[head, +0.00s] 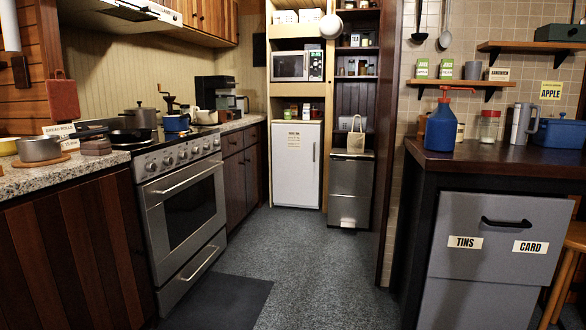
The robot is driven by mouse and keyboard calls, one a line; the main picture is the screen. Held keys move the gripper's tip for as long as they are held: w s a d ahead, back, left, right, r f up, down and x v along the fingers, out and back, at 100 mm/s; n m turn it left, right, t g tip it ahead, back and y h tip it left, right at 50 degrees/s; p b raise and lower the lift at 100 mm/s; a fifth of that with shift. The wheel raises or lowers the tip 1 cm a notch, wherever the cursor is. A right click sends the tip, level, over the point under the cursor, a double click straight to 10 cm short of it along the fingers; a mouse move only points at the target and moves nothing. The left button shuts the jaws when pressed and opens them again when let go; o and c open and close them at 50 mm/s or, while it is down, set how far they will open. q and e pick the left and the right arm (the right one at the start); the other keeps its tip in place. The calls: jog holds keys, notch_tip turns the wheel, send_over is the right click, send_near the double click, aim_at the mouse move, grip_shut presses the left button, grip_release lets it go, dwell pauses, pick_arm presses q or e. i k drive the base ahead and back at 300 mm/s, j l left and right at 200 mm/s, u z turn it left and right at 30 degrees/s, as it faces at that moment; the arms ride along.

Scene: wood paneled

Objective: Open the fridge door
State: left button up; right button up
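The fridge (297,180) is a small white unit at the back of the kitchen, set in a pale wood cabinet under the microwave. Its door is shut. A thin vertical handle (315,152) runs along the door's right side. A paper note is stuck on the upper middle of the door. Neither of my grippers is in view.
Clear grey floor (285,250) leads to the fridge. A stove (184,190) and dark mat (218,302) lie on the left. A grey bin (351,190) stands right of the fridge. A dark counter with grey drawers (490,240) stands at the near right.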

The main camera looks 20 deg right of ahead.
aim_at(295, 148)
jog(key=i+z, duration=0.4)
jog(key=i, duration=4.95)
